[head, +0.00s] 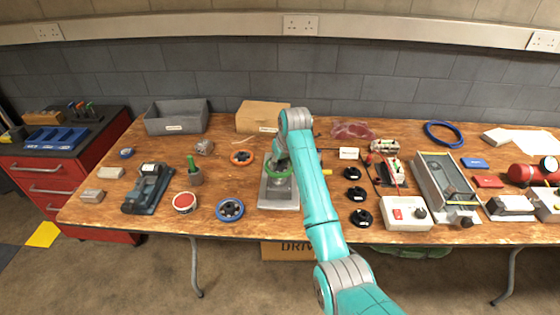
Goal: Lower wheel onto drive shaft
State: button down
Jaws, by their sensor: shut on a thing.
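My gripper (281,166) is partly hidden behind my arm, near the middle of the table. It is shut on a green-rimmed wheel (271,172), which it holds over a grey metal base plate (277,202). The drive shaft is not clearly visible; the wheel and arm cover that spot. I cannot tell whether the wheel touches anything below it. An orange wheel (242,151) and a blue wheel (230,219) lie on the table to the left.
On the wooden table (330,220), a red-topped round tin (185,208) and a dark blue device (137,203) stand left. Several black knob-like parts (361,218) and a white control box (407,225) stand right. A grey bin (180,127) and cardboard box (255,123) stand behind.

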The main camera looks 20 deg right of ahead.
aim_at(281, 170)
jog(key=shift+f, duration=2.4)
dwell(1.4)
jog(key=c, duration=0.7)
grip_release()
jog(key=c, duration=0.3)
jog(key=shift+c, duration=0.2)
jog(key=shift+r, duration=3)
